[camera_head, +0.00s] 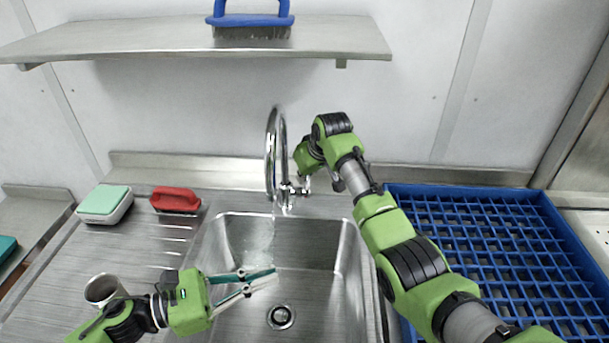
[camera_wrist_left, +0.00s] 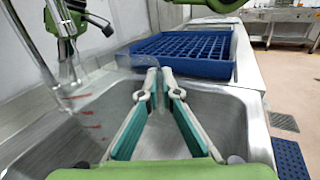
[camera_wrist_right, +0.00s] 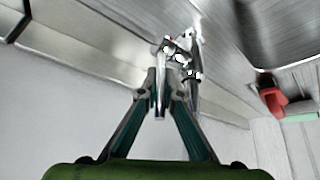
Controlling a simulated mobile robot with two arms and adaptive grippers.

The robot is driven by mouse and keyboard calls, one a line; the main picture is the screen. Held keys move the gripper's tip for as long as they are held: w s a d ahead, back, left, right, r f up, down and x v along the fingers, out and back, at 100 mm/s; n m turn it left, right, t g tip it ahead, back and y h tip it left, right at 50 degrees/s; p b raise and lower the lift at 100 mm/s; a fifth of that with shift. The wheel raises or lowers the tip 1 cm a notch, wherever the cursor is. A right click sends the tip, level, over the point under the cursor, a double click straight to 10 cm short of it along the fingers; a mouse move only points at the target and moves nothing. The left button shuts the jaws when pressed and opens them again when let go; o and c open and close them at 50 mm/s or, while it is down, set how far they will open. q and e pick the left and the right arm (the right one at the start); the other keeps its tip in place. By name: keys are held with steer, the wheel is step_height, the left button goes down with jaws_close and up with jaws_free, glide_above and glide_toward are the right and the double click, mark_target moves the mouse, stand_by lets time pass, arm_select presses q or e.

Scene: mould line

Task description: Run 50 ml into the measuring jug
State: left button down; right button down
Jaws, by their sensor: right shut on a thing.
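The chrome tap (camera_head: 276,150) stands behind the sink (camera_head: 345,285), its spout arching over the basin. A thin, pale stream seems to fall from it. My right gripper (camera_head: 300,186) is shut on the tap's lever (camera_head: 292,190); the chrome fitting also shows at its fingertips in the right wrist view (camera_wrist_right: 178,52). The clear measuring jug (camera_wrist_left: 92,125) shows faintly in the left wrist view by its red marks, below the spout. My left gripper (camera_head: 275,274) is over the basin with its fingertips nearly together on the jug's clear edge or handle. The water level cannot be read.
A blue crate (camera_head: 392,188) lies right of the sink. On the left drainer are a green-topped sponge box (camera_head: 105,202), a red brush (camera_head: 175,199) and a metal cup (camera_head: 103,289). A shelf (camera_head: 130,40) above holds a blue brush (camera_head: 250,20). The drain (camera_head: 281,317) is uncovered.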

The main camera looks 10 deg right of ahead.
steer(key=shift+s+a+f+n+t+h, duration=0.15)
steer(key=shift+s+t, duration=0.35)
steer(key=shift+t, duration=0.55)
steer(key=shift+s+r+n+t+h, duration=0.15)
steer(key=shift+s+t, duration=0.35)
steer(key=shift+t, duration=0.55)
steer(key=shift+f, duration=0.1)
steer(key=c, duration=2.2)
jaws_free()
steer(key=shift+s, duration=0.1)
steer(key=v, duration=1.2)
